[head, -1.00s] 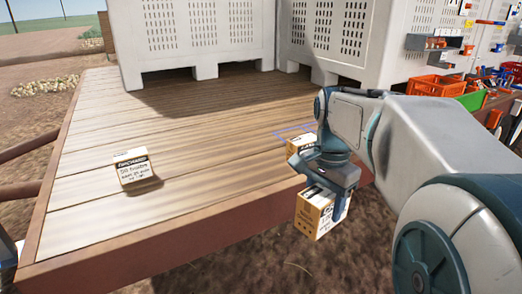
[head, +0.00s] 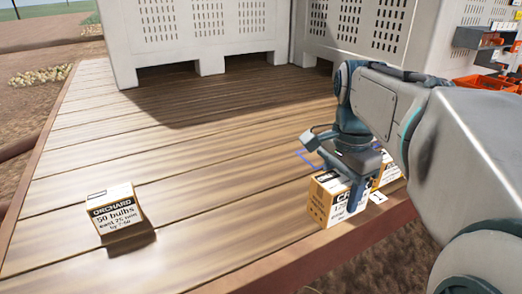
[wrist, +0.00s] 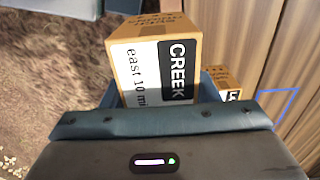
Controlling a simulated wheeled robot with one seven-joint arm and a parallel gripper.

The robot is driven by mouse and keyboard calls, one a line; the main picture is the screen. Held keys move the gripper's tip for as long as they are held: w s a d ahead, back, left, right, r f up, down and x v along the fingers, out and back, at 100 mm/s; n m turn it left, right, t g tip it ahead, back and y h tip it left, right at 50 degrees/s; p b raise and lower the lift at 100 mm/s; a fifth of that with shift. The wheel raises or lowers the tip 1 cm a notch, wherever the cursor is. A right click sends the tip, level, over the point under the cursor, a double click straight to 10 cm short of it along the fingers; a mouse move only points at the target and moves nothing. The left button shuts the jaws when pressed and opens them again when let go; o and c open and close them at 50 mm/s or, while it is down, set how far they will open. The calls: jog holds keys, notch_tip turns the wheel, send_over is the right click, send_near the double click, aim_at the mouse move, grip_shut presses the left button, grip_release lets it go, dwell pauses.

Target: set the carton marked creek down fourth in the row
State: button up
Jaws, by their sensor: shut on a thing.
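The creek carton (head: 330,200) is a tan box with a white label. In the wrist view its black band reads CREEK (wrist: 177,72). My gripper (head: 336,165) is shut on it and holds it upright by the deck's front edge; I cannot tell whether it touches the boards. A second carton (head: 388,170) stands just right of it, partly hidden by my gripper; it also shows in the wrist view (wrist: 219,77). A blue outline (head: 309,160) is marked on the boards behind the held carton, partly covered by my gripper. The orchard carton (head: 115,218) stands apart at the left.
The wooden deck (head: 210,180) is bare between the orchard carton and the held one. Large white slotted bins (head: 200,40) stand at the back. Red bins and a tool rack (head: 487,40) are at the far right. Dirt ground lies beyond the front edge.

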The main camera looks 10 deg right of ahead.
jog(key=shift+w+a+f+p, duration=0.3)
jog(key=shift+w+a+f, duration=1.15)
jog(key=shift+f, duration=0.35)
jog(key=shift+w+a+f+p, duration=0.35)
jog(key=shift+w+a+f, duration=1.05)
jog(key=shift+f, duration=0.45)
jog(key=shift+w+a+f+p, duration=0.3)
jog(key=shift+w+a+f, duration=1.15)
jog(key=shift+f, duration=0.35)
jog(key=shift+d, duration=0.1)
jog(key=shift+f, duration=0.15)
jog(key=o, duration=1.3)
notch_tip(320, 180, up, 11)
jog(key=s+f+n+t, duration=0.3)
jog(key=s+f+n, duration=0.6)
jog(key=s+n, duration=0.5)
jog(key=shift+s+f, duration=0.15)
